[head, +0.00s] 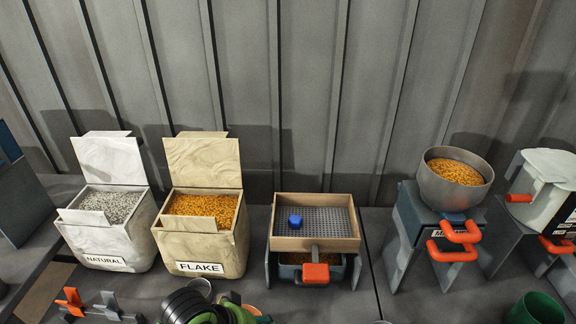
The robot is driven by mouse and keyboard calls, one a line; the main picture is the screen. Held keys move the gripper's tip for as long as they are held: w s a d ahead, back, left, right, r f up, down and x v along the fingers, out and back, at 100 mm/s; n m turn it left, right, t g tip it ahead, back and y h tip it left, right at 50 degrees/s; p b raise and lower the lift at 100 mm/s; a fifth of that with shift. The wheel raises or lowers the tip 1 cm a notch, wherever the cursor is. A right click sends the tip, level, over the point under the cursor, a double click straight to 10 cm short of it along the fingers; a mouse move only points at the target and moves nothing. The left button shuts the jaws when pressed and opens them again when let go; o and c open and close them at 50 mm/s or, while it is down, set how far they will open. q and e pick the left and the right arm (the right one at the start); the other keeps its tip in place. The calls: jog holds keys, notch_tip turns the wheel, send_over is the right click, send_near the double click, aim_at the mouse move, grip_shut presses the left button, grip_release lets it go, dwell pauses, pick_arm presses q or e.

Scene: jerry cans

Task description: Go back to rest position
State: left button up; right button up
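Neither of my grippers shows in the head view, and I see no arm coming in from the left or right. Whether they are open or shut is hidden. The place in front of me is a grey worktop (345,305) with containers along a ribbed grey wall.
A NATURAL bin (128,237) and a FLAKE bin (227,246) stand open at left. A sieve tray (318,243) holds a blue piece (295,221). A metal bowl (430,187) of orange grains sits right. Green cup (537,309) and black-green object (190,308) are near the front.

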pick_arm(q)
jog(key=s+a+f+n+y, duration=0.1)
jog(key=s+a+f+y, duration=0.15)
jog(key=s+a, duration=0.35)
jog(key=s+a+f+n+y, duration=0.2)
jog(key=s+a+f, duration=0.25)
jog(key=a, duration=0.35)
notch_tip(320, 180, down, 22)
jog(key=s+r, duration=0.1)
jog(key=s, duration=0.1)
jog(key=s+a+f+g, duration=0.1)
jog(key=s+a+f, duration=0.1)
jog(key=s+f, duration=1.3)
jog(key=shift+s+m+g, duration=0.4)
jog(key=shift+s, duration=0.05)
